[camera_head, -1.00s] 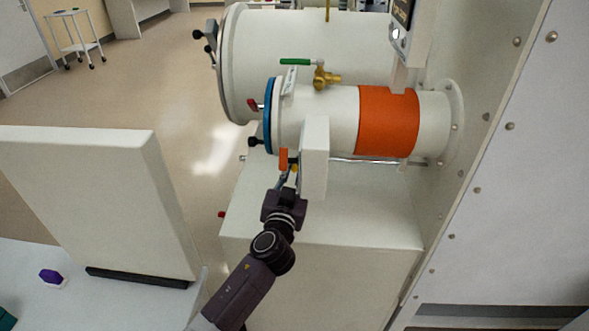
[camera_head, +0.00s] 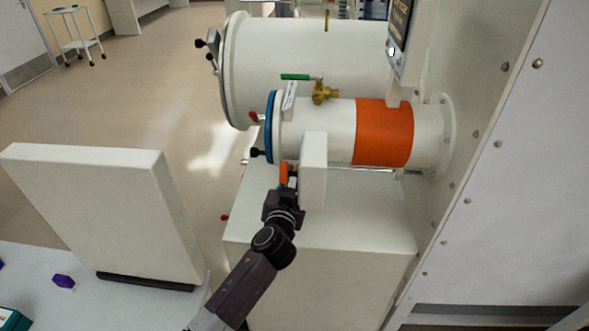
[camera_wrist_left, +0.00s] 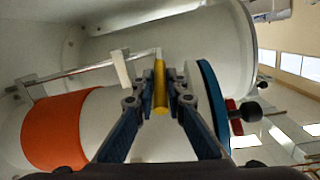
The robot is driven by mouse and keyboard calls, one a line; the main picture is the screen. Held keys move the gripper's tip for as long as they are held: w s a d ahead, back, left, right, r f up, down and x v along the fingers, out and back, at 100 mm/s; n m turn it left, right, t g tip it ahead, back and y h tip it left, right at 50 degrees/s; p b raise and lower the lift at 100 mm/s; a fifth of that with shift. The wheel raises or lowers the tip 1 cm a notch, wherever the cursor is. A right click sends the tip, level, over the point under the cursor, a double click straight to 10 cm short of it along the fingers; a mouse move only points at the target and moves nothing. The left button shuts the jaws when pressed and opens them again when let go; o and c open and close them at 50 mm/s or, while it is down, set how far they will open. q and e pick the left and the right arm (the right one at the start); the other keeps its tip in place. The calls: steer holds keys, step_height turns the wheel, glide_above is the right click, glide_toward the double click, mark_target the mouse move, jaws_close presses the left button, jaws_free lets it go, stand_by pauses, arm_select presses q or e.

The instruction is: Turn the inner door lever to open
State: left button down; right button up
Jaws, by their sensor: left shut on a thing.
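A small antechamber (camera_head: 334,130) with a blue-rimmed door (camera_head: 270,127) at its left end and an orange band (camera_head: 384,132) lies in front of a larger one. In the left wrist view, a yellow grip (camera_wrist_left: 160,88), seemingly the inner door lever's, stands on a metal rod (camera_wrist_left: 80,72) along the small antechamber. My left gripper (camera_wrist_left: 160,100) is shut on this yellow grip, with a finger on each side. In the head view my left gripper (camera_head: 289,186) is below the antechamber, beside an orange piece (camera_head: 284,173); the yellow grip is hardly visible there. My right gripper is out of view.
A green-handled brass valve (camera_head: 324,92) sits on top of the antechamber. A red-tipped knob (camera_head: 254,117) sticks out by its door. A white panel (camera_head: 105,215) stands at the left.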

arm_select(q)
steer(key=c, duration=2)
jaws_free()
steer(key=shift+o, duration=0.2)
steer(key=s+r, duration=0.1)
steer(key=s, duration=1.1)
steer(key=shift+a+r, duration=0.25)
steer(key=shift+a, duration=0.2)
